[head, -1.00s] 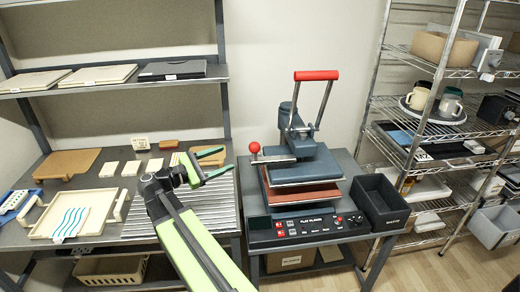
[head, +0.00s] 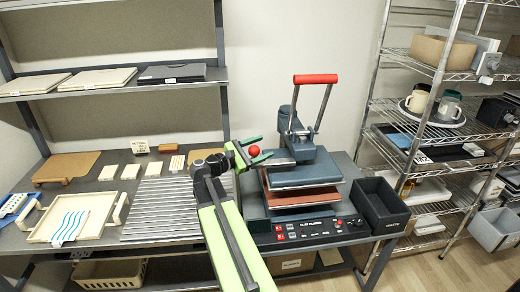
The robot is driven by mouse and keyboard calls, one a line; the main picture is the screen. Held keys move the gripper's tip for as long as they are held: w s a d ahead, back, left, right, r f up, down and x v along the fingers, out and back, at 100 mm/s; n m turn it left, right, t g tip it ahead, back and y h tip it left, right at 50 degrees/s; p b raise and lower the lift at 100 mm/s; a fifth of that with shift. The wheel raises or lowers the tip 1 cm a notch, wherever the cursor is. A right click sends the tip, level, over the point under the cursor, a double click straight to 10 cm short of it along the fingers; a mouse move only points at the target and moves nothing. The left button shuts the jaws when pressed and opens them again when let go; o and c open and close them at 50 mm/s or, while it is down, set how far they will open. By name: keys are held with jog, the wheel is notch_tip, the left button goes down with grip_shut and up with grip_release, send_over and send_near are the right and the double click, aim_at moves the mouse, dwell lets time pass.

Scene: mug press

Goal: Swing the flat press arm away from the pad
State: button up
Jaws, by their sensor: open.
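The flat press (head: 300,205) stands on the grey stand in the middle of the head view. Its blue upper plate (head: 305,175) lies over the reddish-brown pad (head: 303,197), with a gap between them at the front. The lift handle with a red grip (head: 316,79) stands upright above it. A red ball knob (head: 254,150) sticks out at the left of the upper plate. My gripper (head: 258,151) is open, with its green fingers around or right beside the red knob. I cannot tell whether they touch it.
A black open bin (head: 380,204) stands right of the press. The ribbed mat (head: 165,209) and a cream tray (head: 72,218) lie on the left bench. A wire shelf (head: 440,125) with mugs stands at the right.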

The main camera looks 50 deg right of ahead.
grip_shut()
dwell(0.3)
